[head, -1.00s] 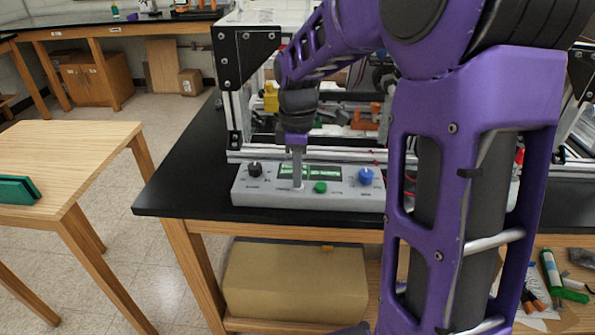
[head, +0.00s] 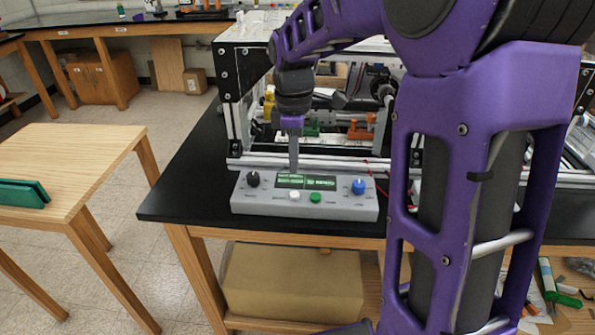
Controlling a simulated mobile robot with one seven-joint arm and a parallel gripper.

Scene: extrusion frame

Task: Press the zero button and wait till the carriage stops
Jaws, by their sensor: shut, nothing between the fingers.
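The grey control box (head: 345,207) sits at the front edge of the black bench. It has a lit green display (head: 306,182), a white button (head: 294,196) and a green button (head: 315,198). The labels are too small to read, so I cannot tell by name which is the zero button. My gripper (head: 293,167) points down, shut and empty, with its tips at the display's upper edge in the picture, apart from the white button. The carriage is not clearly identifiable among the parts inside the extrusion frame (head: 232,90); my arm hides its right part.
A black knob (head: 253,179) and a blue knob (head: 358,186) flank the display. An orange part (head: 360,130) is inside the frame. A wooden table (head: 80,165) with a green object stands left. A cardboard box (head: 290,285) lies under the bench.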

